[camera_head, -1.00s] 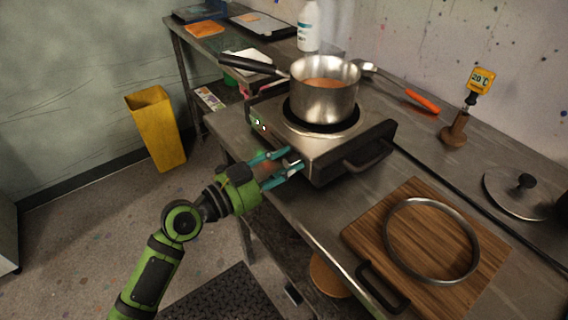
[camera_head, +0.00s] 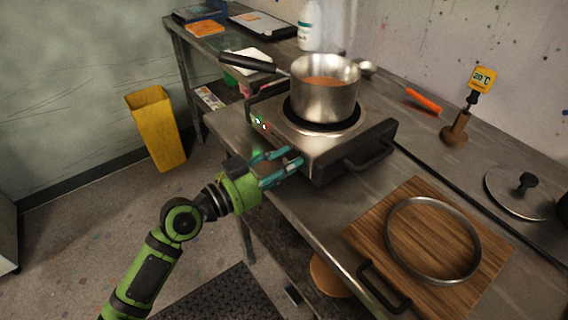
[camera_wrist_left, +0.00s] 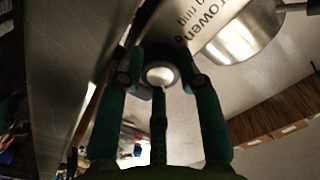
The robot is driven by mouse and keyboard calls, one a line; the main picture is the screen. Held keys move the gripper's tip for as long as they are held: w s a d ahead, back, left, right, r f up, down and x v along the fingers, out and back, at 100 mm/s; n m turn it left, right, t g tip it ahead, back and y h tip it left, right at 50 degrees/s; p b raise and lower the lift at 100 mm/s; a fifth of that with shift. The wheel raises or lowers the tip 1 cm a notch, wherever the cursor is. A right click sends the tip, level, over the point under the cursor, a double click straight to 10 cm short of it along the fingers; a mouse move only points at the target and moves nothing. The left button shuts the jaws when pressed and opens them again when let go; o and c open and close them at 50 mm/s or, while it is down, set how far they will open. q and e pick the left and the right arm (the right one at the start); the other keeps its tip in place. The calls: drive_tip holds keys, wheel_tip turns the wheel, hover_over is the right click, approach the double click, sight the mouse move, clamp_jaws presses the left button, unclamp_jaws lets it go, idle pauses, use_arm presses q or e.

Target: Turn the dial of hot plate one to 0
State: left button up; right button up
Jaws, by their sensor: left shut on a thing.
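The hot plate (camera_head: 315,152) is a metal box with a dark round heating ring, standing on the steel counter. A steel pot (camera_head: 325,97) with reddish-brown liquid sits on its ring. My left gripper (camera_head: 291,157) is at the hot plate's front face, its teal fingers pointing at it. In the left wrist view, the dial (camera_wrist_left: 160,75), a dark round knob with a bright centre, sits between the fingertips, and the fingers are shut on it. My right gripper is not in view.
A wooden board (camera_head: 360,232) with a metal ring (camera_head: 388,236) lies at the right. A thermometer display (camera_head: 482,79) on a wooden stand reads about 20 °C. A lid (camera_head: 512,199) lies further right. The pot's handle (camera_head: 247,63) points left. A yellow bin (camera_head: 157,128) stands on the floor.

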use_arm(q)
drive_tip(key=n, duration=0.2)
drive_tip(key=shift+r+n, duration=0.35)
drive_tip(key=shift+n, duration=0.05)
drive_tip(key=n, duration=0.3)
drive_tip(key=shift+w+r+n+p, duration=0.1)
drive_tip(key=shift+n+p, duration=0.2)
drive_tip(key=n+p, duration=0.1)
drive_tip(key=n, duration=0.5)
drive_tip(key=shift+a, duration=0.1)
drive_tip(key=n+p, duration=0.2)
drive_tip(key=n, duration=0.4)
drive_tip(key=shift+w+n+p, duration=0.15)
drive_tip(key=shift+n+p, duration=0.15)
drive_tip(key=shift+n, duration=0.1)
drive_tip(key=n+p, duration=0.1)
drive_tip(key=n, duration=0.3)
drive_tip(key=shift+n+p, duration=0.65)
drive_tip(key=shift+n, duration=0.55)
drive_tip(key=shift+f, duration=0.25)
